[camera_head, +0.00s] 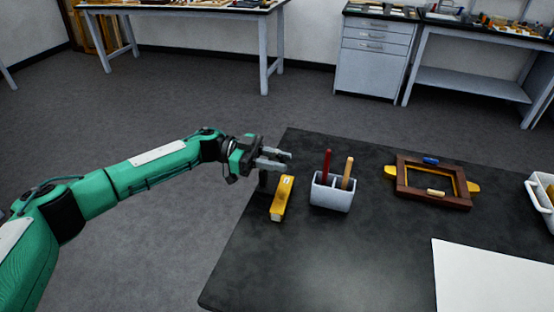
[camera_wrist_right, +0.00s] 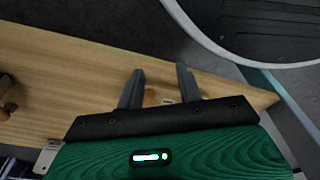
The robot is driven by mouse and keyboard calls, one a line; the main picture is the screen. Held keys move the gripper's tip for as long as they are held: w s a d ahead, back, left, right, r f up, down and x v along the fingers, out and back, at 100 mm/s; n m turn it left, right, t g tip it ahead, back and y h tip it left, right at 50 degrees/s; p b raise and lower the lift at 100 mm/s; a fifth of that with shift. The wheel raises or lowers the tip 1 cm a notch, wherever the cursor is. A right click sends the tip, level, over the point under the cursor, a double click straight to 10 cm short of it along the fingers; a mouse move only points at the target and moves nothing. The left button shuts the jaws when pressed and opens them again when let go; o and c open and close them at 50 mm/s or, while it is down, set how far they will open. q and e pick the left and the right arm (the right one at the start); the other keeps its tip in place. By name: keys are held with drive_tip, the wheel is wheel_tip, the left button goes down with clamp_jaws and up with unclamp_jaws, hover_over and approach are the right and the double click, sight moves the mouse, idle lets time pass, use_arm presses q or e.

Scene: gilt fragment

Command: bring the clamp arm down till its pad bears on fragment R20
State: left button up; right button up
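My left gripper (camera_head: 288,161) is over the far left edge of the black table, its two fingers apart with nothing seen between them. A yellow bar (camera_head: 281,200) with a small pale label lies just below and right of it. A dark upright piece shows under the gripper; I cannot tell whether it belongs to a clamp. No clamp arm, pad or fragment marked R20 can be made out for certain. My right gripper (camera_wrist_right: 160,80) is open above a wooden surface in the right wrist view, with a small orange-brown thing between or beyond its fingers.
On the black table (camera_head: 300,255) stand a white holder (camera_head: 331,195) with a red and a wooden handle, and a brown frame (camera_head: 407,185) with yellow tabs. A white sheet (camera_head: 490,278) lies in front, a white tray (camera_head: 538,203) at right. The table's front left is clear.

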use_arm(q)
clamp_jaws()
use_arm(e)
drive_tip(key=shift+r, duration=0.1)
